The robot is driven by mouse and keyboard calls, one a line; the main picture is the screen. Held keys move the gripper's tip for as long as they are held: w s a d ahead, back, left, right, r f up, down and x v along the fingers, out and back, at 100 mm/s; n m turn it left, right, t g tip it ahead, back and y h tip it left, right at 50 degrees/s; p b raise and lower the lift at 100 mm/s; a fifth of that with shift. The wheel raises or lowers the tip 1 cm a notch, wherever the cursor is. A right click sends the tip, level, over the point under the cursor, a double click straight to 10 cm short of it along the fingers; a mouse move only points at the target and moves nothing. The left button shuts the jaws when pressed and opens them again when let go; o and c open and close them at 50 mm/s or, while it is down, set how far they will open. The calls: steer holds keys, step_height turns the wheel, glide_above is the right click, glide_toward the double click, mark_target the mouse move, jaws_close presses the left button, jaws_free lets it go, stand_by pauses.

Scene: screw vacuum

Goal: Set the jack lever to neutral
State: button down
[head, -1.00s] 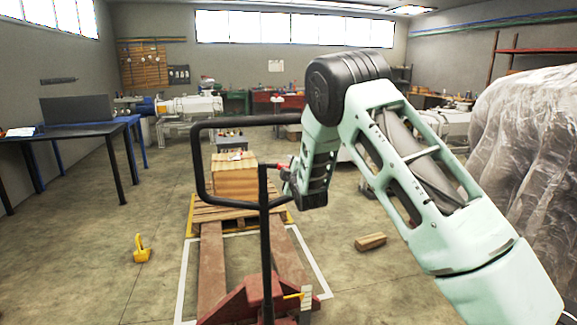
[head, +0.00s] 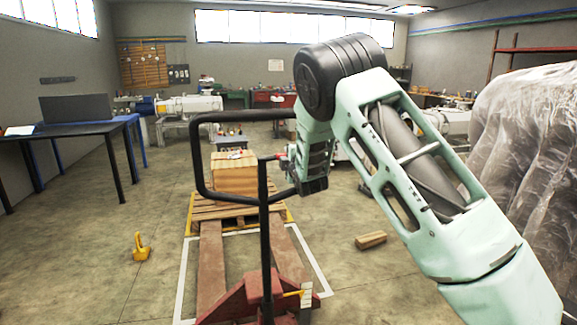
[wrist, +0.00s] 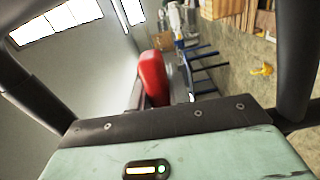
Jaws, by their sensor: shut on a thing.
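The pallet jack's black loop handle (head: 197,165) stands upright in the middle of the head view. The small red jack lever (head: 271,157) sticks out to the right near the top of its post. My gripper (head: 286,162) is at the lever, inside the loop's right side, and is shut on it. The arm hides the right part of the loop. In the wrist view the red lever (wrist: 153,76) shows large, just beyond the gripper body. The exact finger contact is hard to see.
The jack's red base (head: 245,300) is below, with its forks under a wooden pallet (head: 212,211) carrying a box (head: 235,176). A yellow object (head: 140,247) and a wooden block (head: 371,240) lie on the floor. A plastic-wrapped bulk (head: 525,150) stands at right.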

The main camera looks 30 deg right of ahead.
steer(key=shift+r+n, duration=0.2)
steer(key=shift+n, duration=0.1)
steer(key=c, duration=1.3)
jaws_free()
steer(key=b+v, duration=0.3)
steer(key=v, duration=1.4)
steer(key=shift+s+a+r, duration=0.1)
steer(key=shift+s+r, duration=0.05)
steer(key=shift+s, duration=0.1)
